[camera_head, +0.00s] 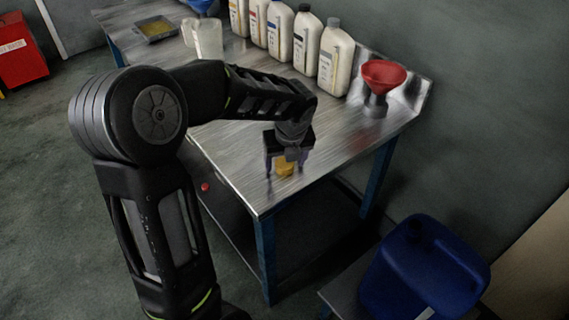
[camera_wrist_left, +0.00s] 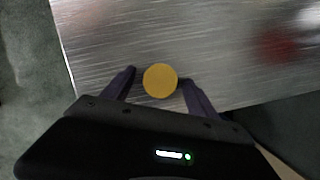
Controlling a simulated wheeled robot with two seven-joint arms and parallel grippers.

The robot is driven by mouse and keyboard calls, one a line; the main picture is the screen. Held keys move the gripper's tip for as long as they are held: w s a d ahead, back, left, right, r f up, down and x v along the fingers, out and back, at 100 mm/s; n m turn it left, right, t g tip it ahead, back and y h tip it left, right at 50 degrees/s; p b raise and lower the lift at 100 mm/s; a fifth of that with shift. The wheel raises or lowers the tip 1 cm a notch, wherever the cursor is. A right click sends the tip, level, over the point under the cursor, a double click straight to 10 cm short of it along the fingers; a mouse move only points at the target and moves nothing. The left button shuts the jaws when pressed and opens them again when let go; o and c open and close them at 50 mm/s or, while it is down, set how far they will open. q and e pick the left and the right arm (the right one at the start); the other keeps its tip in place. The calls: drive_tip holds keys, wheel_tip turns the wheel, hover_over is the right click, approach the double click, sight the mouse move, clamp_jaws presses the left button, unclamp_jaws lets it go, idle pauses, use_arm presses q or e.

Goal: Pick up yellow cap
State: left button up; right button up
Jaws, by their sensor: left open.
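The yellow cap (camera_head: 285,168) sits on the metal table top near its front corner. It also shows as a round yellow disc in the left wrist view (camera_wrist_left: 160,81). My left gripper (camera_head: 283,170) points down over the cap. In the left wrist view its two fingers (camera_wrist_left: 158,84) are open, one on each side of the cap, with a small gap at the left finger. I cannot tell whether the right finger touches the cap. My right gripper is not in view.
Several white bottles (camera_head: 280,32) line the back of the metal table (camera_head: 345,142). A red funnel (camera_head: 383,75) stands at the back right, and a clear jug (camera_head: 208,38) at the back left. A blue canister (camera_head: 424,272) stands low at the right.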

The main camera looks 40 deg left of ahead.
sight(285, 164)
use_arm(q)
drive_tip(key=shift+c, duration=0.6)
drive_tip(key=c, duration=1.2)
drive_tip(key=shift+c, duration=0.2)
wheel_tip(285, 164, up, 10)
drive_tip(key=shift+p, duration=0.45)
